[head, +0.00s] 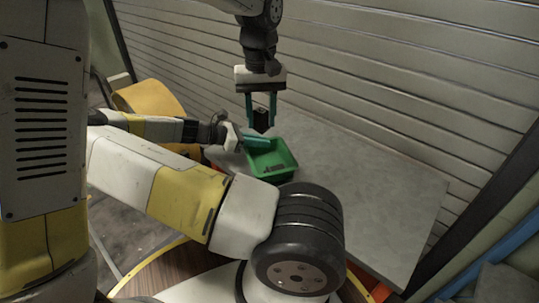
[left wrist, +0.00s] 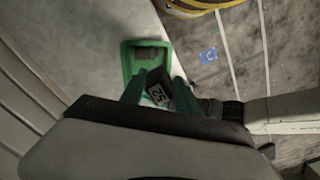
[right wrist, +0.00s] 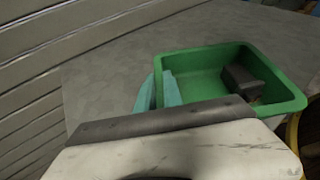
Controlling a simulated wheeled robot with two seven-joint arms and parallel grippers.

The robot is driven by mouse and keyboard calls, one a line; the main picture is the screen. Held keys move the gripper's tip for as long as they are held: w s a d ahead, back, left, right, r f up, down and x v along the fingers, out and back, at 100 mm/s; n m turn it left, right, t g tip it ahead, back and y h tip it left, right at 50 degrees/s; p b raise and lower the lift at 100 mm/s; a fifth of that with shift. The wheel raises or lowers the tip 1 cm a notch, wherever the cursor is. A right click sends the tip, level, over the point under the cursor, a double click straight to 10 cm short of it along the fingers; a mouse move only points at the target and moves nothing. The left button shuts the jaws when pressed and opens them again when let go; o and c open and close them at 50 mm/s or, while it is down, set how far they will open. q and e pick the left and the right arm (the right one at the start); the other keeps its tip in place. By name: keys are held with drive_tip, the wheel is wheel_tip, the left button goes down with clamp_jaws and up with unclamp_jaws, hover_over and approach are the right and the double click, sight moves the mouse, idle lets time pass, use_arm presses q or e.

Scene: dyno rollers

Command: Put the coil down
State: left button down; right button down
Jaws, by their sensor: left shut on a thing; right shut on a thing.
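The coil is a small dark block (head: 261,120) with a white marking, which also shows in the left wrist view (left wrist: 158,90). My left gripper (head: 262,112) points down, shut on the coil, and holds it above a green tray (head: 287,165). The coil looks slightly tilted in the left wrist view. The exact grip on the wall is partly hidden by my gripper body.
Another dark block (right wrist: 243,80) lies inside the tray at one end. The tray is at the edge of a grey tabletop (head: 370,185), whose right part is bare. A slatted wall (head: 400,70) runs behind the table. A yellow rounded object (head: 150,98) stands at left.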

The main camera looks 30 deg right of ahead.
use_arm(q)
drive_tip(key=s+f, duration=0.4)
drive_tip(key=f, duration=0.7)
drive_tip(key=shift+s+d+f+m, duration=0.2)
drive_tip(key=shift+d+f+m, duration=0.1)
drive_tip(key=shift+d, duration=0.1)
drive_tip(key=shift+f, duration=0.1)
drive_tip(key=c, duration=0.9)
unclamp_jaws()
wheel_tip(320, 180, up, 12)
